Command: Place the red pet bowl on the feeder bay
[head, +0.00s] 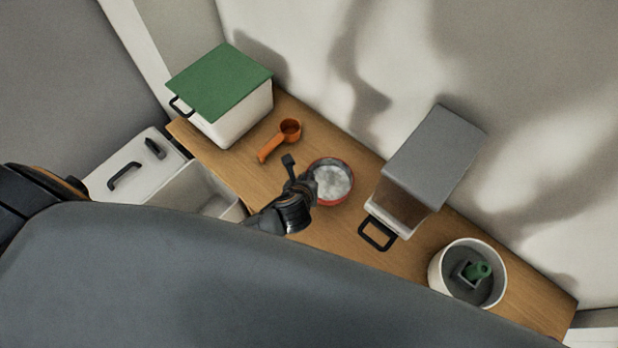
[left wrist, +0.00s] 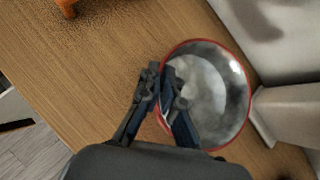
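The red pet bowl (head: 332,182) is round, with a red outside and rim and a pale, mottled grey-white inside. It is near the middle of the wooden counter in the head view and fills the right centre of the left wrist view (left wrist: 215,95). My left gripper (head: 309,186) is at the bowl's left rim. In the left wrist view its fingertips (left wrist: 161,76) are close together, one on each side of the rim, pinching it. I cannot tell whether the bowl is lifted. No feeder bay can be picked out with certainty. My right gripper is not in view.
An orange scoop (head: 282,140) lies up-left of the bowl. A white box with a green lid (head: 220,82) stands at the far left. A grey-topped container with a black handle (head: 436,150) stands close right. A white round tub (head: 436,270) holds a green-topped item. The sink (head: 205,187) is at left.

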